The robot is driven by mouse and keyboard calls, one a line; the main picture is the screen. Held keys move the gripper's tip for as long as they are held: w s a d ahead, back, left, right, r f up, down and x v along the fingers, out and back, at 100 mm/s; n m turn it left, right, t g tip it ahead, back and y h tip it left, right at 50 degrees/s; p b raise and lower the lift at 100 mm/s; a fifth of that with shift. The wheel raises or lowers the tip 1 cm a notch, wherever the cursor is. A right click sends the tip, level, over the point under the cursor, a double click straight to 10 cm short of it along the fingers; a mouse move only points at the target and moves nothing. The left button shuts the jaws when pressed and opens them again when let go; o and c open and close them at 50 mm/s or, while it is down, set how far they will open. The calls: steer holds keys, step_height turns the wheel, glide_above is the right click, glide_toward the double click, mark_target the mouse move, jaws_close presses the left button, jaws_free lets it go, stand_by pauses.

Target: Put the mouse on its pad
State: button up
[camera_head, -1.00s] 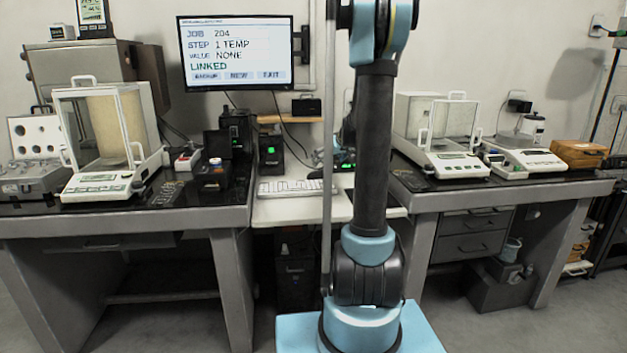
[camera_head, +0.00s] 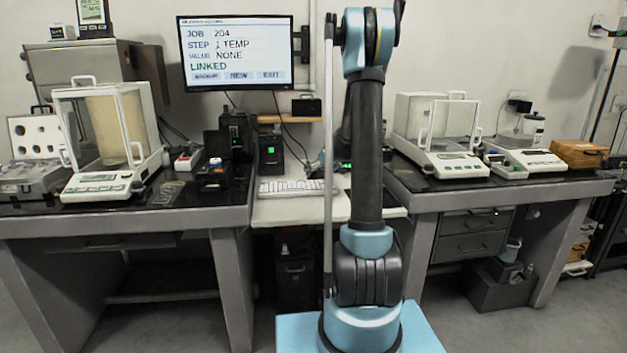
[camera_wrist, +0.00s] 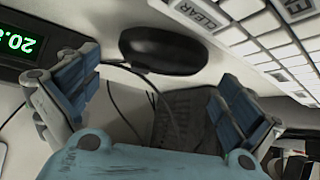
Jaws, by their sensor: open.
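The mouse (camera_wrist: 163,50) is a black oval on the pale desk top, in the upper middle of the wrist view. My gripper (camera_wrist: 155,100) is open and empty, its blue-padded fingers spread to the left and right. The mouse lies beyond the gap between the fingertips in the picture, and no finger visibly touches it. In the head view my arm hides the mouse and most of the gripper.
The white keyboard (camera_head: 297,188) lies on the middle desk; it also fills the wrist view's upper right (camera_wrist: 255,40). A green-digit display (camera_wrist: 20,42) stands close to the left finger. Cables and a dark grey object (camera_wrist: 185,112) show between the fingers. Balances (camera_head: 440,160) stand on the side tables.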

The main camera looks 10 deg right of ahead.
steer(key=shift+x, duration=1.25)
steer(key=c, duration=1.2)
